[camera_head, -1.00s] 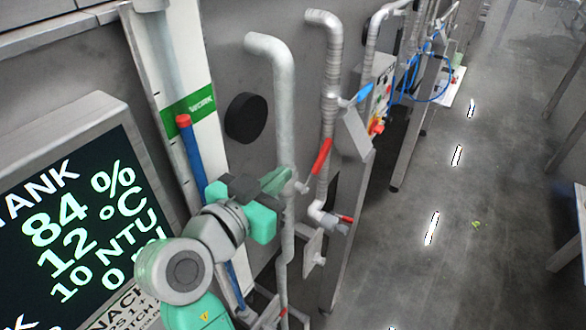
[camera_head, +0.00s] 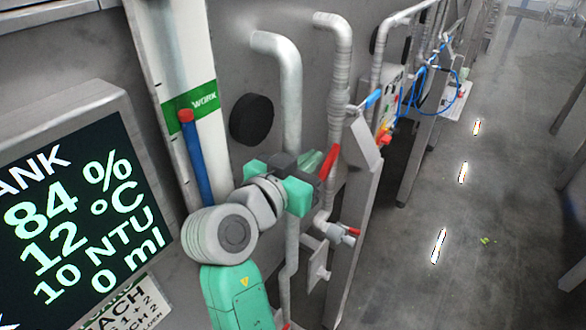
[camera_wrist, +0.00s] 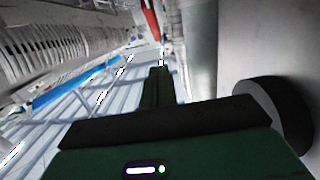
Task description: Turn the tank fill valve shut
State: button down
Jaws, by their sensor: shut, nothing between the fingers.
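A red lever handle (camera_head: 329,161) sits tilted on a grey vertical pipe (camera_head: 338,90). A blue lever (camera_head: 373,98) sits higher to its right, and a smaller red lever (camera_head: 350,230) sits lower on a white fitting. No label shows which is the tank fill valve. My gripper (camera_head: 318,163) is shut and empty, its green fingers close beside the left of the upper red lever; I cannot tell if they touch. In the wrist view, the shut fingers (camera_wrist: 159,85) point towards a red lever (camera_wrist: 151,18) at the top.
A thicker pipe (camera_head: 290,100) stands left of the lever's pipe, by a round black disc (camera_head: 251,119) on the wall. A tank screen (camera_head: 85,215) reads 84 % at left. A blue pole (camera_head: 197,160) leans nearby. The floor (camera_head: 480,280) at right is mostly clear.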

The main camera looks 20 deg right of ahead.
aim_at(332, 153)
jog(key=d+f, duration=0.1)
jog(key=w+d+f, duration=0.1)
jog(key=w+d+f+p, duration=0.1)
jog(key=shift+w+d+f, duration=0.2)
jog(key=shift+w+d, duration=0.05)
jog(key=shift+d, duration=0.15)
